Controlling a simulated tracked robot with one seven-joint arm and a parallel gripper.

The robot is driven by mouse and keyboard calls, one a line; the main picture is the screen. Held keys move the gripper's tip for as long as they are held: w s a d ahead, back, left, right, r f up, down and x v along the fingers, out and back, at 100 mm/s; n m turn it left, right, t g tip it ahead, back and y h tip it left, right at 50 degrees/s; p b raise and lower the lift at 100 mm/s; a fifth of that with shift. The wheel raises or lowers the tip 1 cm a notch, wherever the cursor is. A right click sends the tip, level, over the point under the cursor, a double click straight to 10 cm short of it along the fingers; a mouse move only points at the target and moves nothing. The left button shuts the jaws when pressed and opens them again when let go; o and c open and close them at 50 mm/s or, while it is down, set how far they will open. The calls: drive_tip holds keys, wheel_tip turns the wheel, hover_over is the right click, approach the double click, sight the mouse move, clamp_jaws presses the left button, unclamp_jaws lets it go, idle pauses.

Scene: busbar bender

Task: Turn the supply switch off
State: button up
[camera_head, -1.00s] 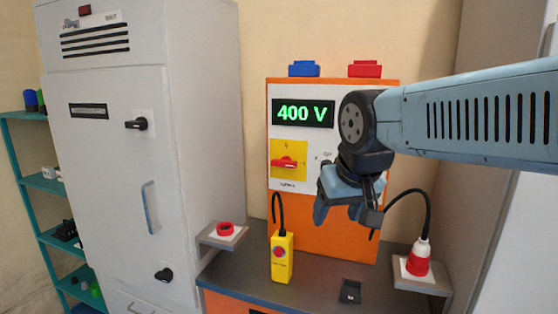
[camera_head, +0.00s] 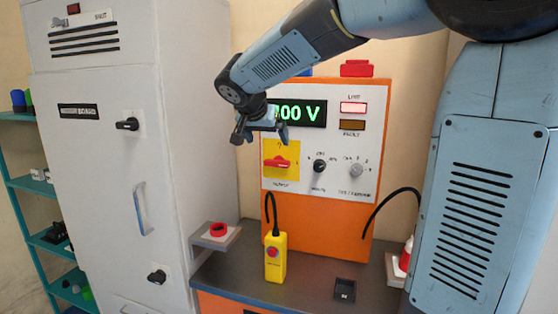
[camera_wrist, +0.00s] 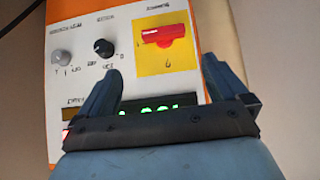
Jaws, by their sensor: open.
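The supply switch (camera_head: 277,162) is a red handle on a yellow square plate on the white panel of the orange cabinet. Its handle lies roughly horizontal in the head view. It also shows at the upper right in the wrist view (camera_wrist: 163,35), upside down. My gripper (camera_head: 260,140) is open and empty, just above and in front of the yellow plate, apart from the handle.
A black knob (camera_head: 319,166) and a grey knob (camera_head: 356,170) sit right of the switch. A lit lamp (camera_head: 353,108) is above them. A yellow pendant (camera_head: 275,257) stands on the bench below. A grey cabinet (camera_head: 95,180) stands close on the left.

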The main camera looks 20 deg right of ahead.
sight(277, 161)
drive_tip(key=x, duration=1.4)
drive_tip(key=shift+w+a+r, duration=0.2)
drive_tip(key=shift+w+a, duration=0.05)
drive_tip(key=shift+w, duration=0.05)
